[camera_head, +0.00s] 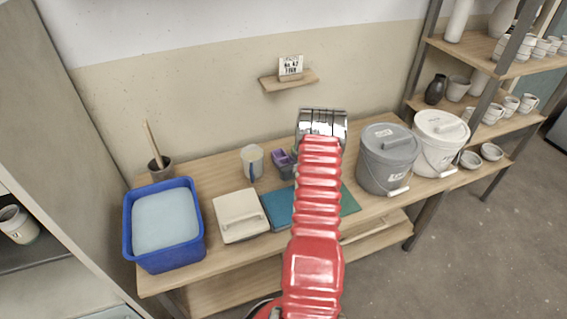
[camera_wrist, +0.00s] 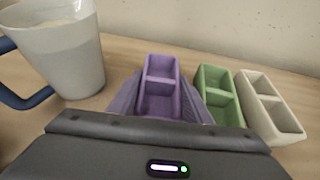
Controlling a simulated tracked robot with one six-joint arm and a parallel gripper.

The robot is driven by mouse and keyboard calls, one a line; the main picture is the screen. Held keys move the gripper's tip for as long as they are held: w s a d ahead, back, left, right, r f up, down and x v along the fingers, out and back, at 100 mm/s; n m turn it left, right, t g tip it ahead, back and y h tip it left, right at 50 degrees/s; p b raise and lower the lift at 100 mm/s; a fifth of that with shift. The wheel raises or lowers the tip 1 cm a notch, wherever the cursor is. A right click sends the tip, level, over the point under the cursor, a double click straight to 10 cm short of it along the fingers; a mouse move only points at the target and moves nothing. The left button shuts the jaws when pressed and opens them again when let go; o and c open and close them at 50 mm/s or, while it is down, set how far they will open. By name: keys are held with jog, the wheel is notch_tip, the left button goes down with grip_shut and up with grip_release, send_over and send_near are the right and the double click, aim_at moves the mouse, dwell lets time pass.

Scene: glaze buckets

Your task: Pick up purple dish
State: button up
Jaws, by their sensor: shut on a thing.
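The purple dish (camera_wrist: 160,85) is a small two-compartment tray, seen in the middle of the wrist view. My gripper (camera_wrist: 160,100) is shut on it, with a finger against each long side. Whether the dish touches the table or is just above it cannot be told. In the head view the purple dish (camera_head: 280,157) shows left of my red arm, which hides most of my gripper.
A green dish (camera_wrist: 219,95) and a cream dish (camera_wrist: 270,107) stand close at the right. A mug (camera_wrist: 62,50) with a blue handle is at the left. A blue tub (camera_head: 165,262), pale lidded box (camera_head: 240,215), teal mat (camera_head: 278,212) and grey bucket (camera_head: 388,165) occupy the table (camera_head: 205,172).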

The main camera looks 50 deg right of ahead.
jog(key=shift+r, duration=0.15)
notch_tip(320, 180, up, 10)
dwell(0.7)
dwell(0.5)
